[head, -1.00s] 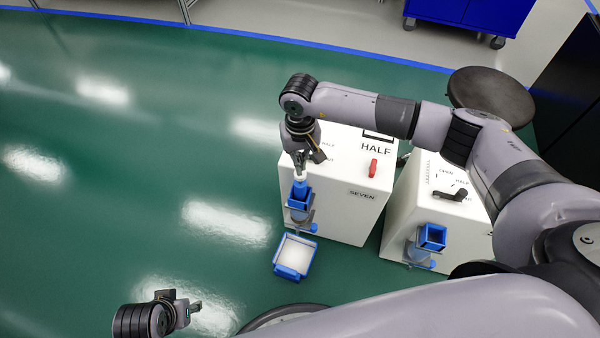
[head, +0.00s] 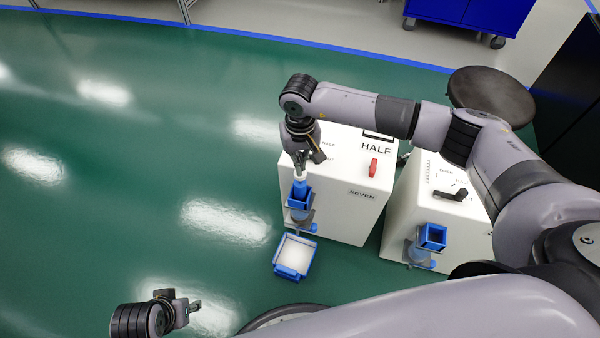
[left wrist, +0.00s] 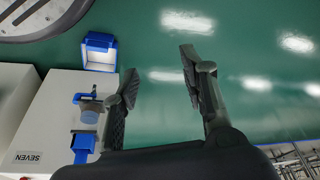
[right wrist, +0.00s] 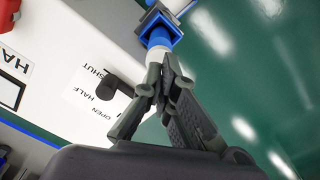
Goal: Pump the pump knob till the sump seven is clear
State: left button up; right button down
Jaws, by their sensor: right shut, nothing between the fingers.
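The cabinet marked SEVEN (head: 350,215) is white, with a blue pump (head: 300,200) on its front left side. A pale knob with a blue lower part (head: 300,180) sits at the pump's top. My right gripper (head: 300,164) points down at the knob with its fingers shut and empty. In the right wrist view the fingertips (right wrist: 166,72) meet over the white knob top (right wrist: 158,50); I cannot tell whether they touch. My left gripper (head: 193,308) is low at the left, away from the pump. Its fingers (left wrist: 160,60) are apart and empty in the left wrist view. The sump's inside is not clear to see.
A blue-rimmed tray (head: 280,265) with a white inside lies on the floor below the pump. A second white cabinet (head: 405,215) with a blue pump (head: 432,237) and black handle (head: 452,194) stands right. A red handle (head: 373,168) tops cabinet seven. Green floor at left is free.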

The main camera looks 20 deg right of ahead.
jog(key=shift+f, duration=0.2)
jog(key=shift+f+b, duration=0.25)
jog(key=shift+b, duration=0.2)
jog(key=shift+f+b, duration=0.3)
jog(key=shift+f, duration=0.3)
jog(key=shift+f+b, duration=0.2)
jog(key=shift+b, duration=0.25)
jog(key=shift+f+b, duration=0.8)
jog(key=shift+f, duration=0.2)
jog(key=shift+r, duration=0.35)
jog(key=shift+r+p, duration=0.7)
jog(key=shift+r, duration=0.4)
jog(key=shift+r+p, duration=0.5)
jog(key=shift+r, duration=0.45)
pick_arm(q)
jog(key=v, duration=0.6)
jog(key=shift+a+r, duration=0.2)
jog(key=shift+r, duration=0.15)
